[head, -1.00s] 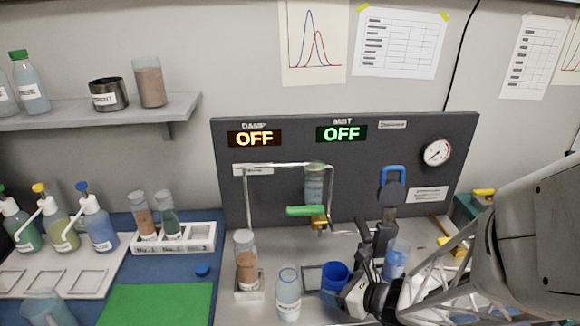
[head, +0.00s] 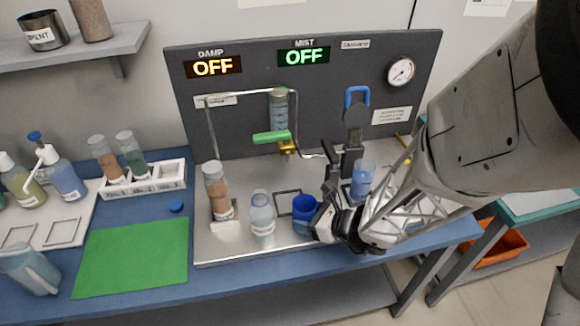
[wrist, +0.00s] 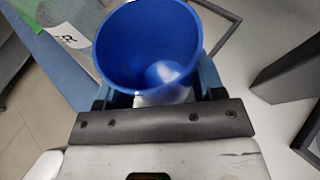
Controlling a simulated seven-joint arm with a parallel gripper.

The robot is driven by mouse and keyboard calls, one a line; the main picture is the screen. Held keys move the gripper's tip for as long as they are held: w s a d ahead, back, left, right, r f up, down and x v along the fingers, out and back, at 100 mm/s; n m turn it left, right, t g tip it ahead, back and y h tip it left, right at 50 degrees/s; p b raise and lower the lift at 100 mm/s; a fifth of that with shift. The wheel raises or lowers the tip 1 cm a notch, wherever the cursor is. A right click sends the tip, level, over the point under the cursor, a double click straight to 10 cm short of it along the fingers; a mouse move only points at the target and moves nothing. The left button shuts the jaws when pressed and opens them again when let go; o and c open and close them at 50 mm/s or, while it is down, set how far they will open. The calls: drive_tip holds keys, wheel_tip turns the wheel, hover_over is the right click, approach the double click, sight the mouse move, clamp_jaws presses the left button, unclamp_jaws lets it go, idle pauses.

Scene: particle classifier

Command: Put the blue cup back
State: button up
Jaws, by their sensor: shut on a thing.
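The blue cup (head: 305,212) is an open, solid blue cup near the front of the light worktop, in the head view. My gripper (head: 318,224) comes in from the right and is shut on it. In the wrist view the cup (wrist: 145,40) stands between the two fingers, and its inside looks empty apart from a pale highlight. A dark square outline (head: 287,203) lies on the worktop just left of and behind the cup. Whether the cup's base touches the worktop is hard to tell.
A labelled bottle (head: 262,216) stands close left of the cup. A brown-filled tube (head: 217,188) stands in a holder farther left. A clear bluish container (head: 362,180) is behind my gripper. The green handle (head: 272,137) and spout are behind. The green mat (head: 132,256) is clear.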

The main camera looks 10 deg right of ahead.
drive_tip(key=shift+f, duration=0.1)
drive_tip(key=o, duration=1)
drive_tip(key=shift+o, duration=0.2)
drive_tip(key=shift+s+d+r, duration=0.2)
drive_tip(key=shift+d+r, duration=0.05)
drive_tip(key=v, duration=1.1)
drive_tip(key=shift+s+d, duration=0.1)
drive_tip(key=shift+s, duration=0.05)
idle(0.6)
